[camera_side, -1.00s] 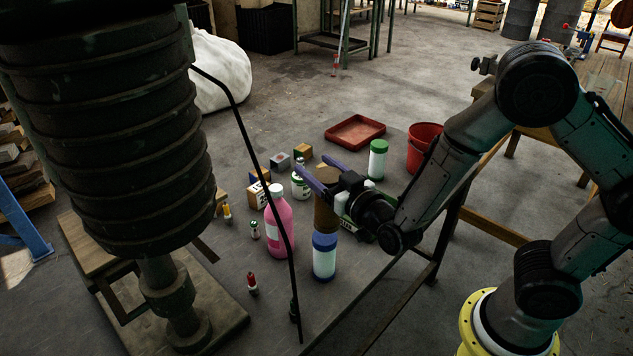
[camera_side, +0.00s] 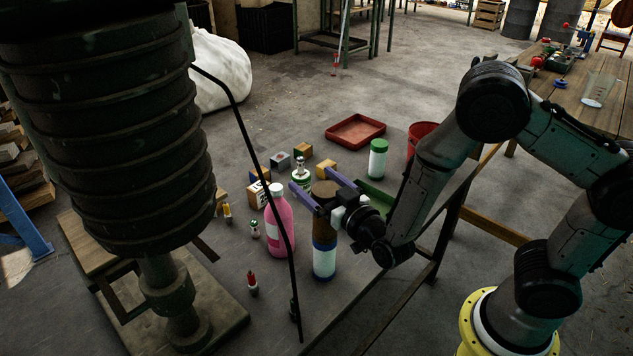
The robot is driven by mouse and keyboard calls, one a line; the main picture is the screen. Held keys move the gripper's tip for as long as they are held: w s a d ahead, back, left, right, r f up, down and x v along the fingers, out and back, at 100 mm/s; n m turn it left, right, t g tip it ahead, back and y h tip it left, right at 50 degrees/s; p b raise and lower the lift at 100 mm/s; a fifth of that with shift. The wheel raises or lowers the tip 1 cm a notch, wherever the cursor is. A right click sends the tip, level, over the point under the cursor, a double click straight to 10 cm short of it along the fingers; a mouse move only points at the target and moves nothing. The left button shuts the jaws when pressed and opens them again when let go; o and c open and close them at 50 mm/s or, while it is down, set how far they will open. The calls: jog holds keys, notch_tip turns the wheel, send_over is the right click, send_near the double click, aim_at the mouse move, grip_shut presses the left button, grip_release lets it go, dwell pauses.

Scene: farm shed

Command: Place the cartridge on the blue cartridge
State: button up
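The brown cartridge (camera_side: 325,228) stands upright on top of the blue cartridge (camera_side: 324,264), which is white with blue bands and stands on the grey table. The two look touching and roughly in line. My gripper (camera_side: 312,181) is level with the upper part of the brown cartridge. Its two purple fingers lie on either side of it and are spread wider than before, so the gripper looks open. The gripper hides part of the cartridge's right side.
A pink bottle (camera_side: 279,228) stands close on the left. Behind are a white-green jar (camera_side: 301,180), small boxes (camera_side: 280,161), a green-capped white cylinder (camera_side: 377,160), a green tray (camera_side: 378,195), a red tray (camera_side: 355,131) and a red bucket (camera_side: 420,135). A dark bent rod crosses the foreground.

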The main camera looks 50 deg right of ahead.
jog(key=shift+r, duration=0.25)
jog(key=s+a, duration=0.2)
jog(key=s, duration=0.9)
jog(key=shift+s+a, duration=0.15)
jog(key=shift+s, duration=0.25)
